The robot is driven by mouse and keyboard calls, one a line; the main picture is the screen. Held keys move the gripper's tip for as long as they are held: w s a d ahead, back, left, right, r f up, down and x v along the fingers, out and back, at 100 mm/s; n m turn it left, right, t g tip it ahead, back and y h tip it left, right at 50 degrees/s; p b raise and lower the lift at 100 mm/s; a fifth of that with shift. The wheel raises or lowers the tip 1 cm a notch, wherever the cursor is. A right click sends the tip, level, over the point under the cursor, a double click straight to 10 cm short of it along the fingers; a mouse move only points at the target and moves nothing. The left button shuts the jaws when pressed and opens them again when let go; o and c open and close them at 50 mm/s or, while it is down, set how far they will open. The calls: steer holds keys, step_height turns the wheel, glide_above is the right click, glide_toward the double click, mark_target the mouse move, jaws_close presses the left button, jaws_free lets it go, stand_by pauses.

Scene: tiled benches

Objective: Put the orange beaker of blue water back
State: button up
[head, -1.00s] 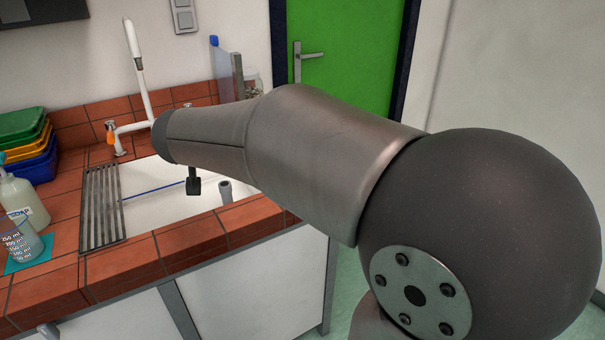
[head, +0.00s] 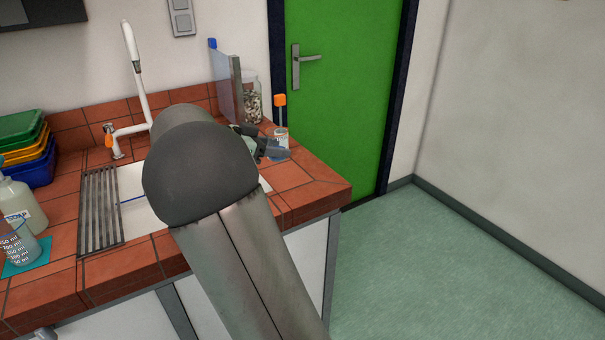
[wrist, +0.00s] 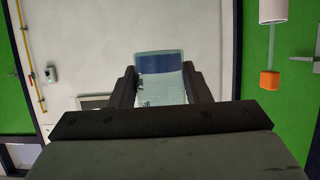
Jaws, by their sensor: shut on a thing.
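My gripper (wrist: 158,78) is shut on a clear beaker (wrist: 160,88), which sits between its two dark fingers in the wrist view. A dark blue band of liquid shows in the beaker toward the picture's top; the rest is pale and clear, with faint markings. No orange can be made out on it. In the head view my gripper (head: 258,143) is small and partly hidden behind my arm, over the right end of the bench. Whether the beaker touches the bench cannot be told.
Another beaker (head: 19,240) stands on a teal mat (head: 42,256) at the left, beside a soap bottle (head: 22,200). An orange-topped container (head: 280,101), a jar (head: 252,98) and an upright panel (head: 226,78) stand near the right end. My arm covers much of the sink (head: 130,185).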

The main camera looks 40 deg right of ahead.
steer(key=w+d+f+p, duration=0.2)
steer(key=w+d+f, duration=0.2)
steer(key=d, duration=0.5)
steer(key=p, duration=0.1)
glide_above(302, 173)
steer(key=f, duration=0.4)
steer(key=shift+s+a+f, duration=0.2)
steer(key=shift+a+f, duration=0.15)
steer(key=shift+f, duration=0.05)
steer(key=shift+w+d+f, duration=0.1)
steer(key=shift+d+f, duration=0.25)
steer(key=shift+f, duration=0.1)
step_height(302, 173, down, 3)
steer(key=shift+w+f+b, duration=0.1)
steer(key=shift+b, duration=0.5)
steer(key=o, duration=1.2)
steer(key=shift+p, duration=1.2)
